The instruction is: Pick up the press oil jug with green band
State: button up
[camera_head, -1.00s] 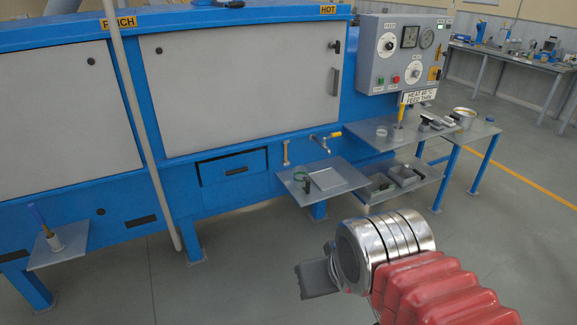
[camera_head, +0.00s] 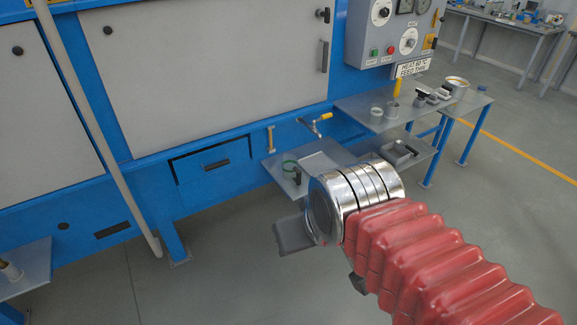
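A small vessel with a green band (camera_head: 290,165) and a dark handle stands on the left part of the grey shelf (camera_head: 276,158) below the tap. It looks like the press oil jug; its body is hard to make out at this size. My gripper (camera_head: 293,234) shows only as a grey piece beyond my silver wrist, in front of and below the shelf in the picture. It looks apart from the jug. My wrist hides the rest of the gripper, so its opening cannot be seen.
The blue press with a tap (camera_head: 317,125) stands behind the shelf. A side table (camera_head: 350,104) holds several containers, including a tin (camera_head: 455,86). A lower tray (camera_head: 402,150) sits beneath it. A slanted pole (camera_head: 95,130) stands at left. The floor in front is clear.

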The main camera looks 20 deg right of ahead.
aim_at(290, 162)
jog(key=i, duration=1.65)
jog(key=u, duration=1.75)
